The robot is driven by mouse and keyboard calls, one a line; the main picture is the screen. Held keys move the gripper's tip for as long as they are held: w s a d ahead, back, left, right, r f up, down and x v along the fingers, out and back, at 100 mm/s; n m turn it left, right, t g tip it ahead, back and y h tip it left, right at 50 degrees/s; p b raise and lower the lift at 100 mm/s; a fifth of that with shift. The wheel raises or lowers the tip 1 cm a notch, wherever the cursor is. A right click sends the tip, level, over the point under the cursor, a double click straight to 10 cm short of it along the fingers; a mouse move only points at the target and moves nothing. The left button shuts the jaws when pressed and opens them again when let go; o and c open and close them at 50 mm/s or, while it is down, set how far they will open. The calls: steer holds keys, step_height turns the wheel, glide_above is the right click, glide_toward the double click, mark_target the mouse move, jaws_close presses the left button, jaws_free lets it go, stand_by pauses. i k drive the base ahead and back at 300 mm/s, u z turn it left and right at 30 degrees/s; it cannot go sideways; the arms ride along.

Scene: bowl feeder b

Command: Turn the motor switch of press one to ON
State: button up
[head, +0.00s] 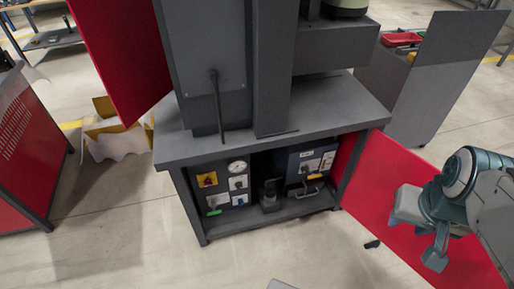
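The press (270,142) is a dark grey machine on a grey table with an open compartment below. Inside at left is a panel with a round gauge (237,167), a yellow and red label (207,180) and several small white switch plates (238,183). Inside at right is a blue box (293,162) with white switch plates (328,160). The lettering is too small to read, so I cannot tell which is the motor switch or how it is set. My gripper (421,232) is at the right, in front of the open red door, apart from the panels. Its finger opening is unclear.
The red door (378,185) stands open to the right of the compartment. A dark cylindrical part (269,197) stands between the panels. Another red panel (118,55) juts out at upper left. A red cabinet (25,150) stands far left.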

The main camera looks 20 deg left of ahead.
mark_target(208, 182)
steer(key=z, duration=0.1)
steer(key=i, duration=1.05)
steer(key=u, duration=2.05)
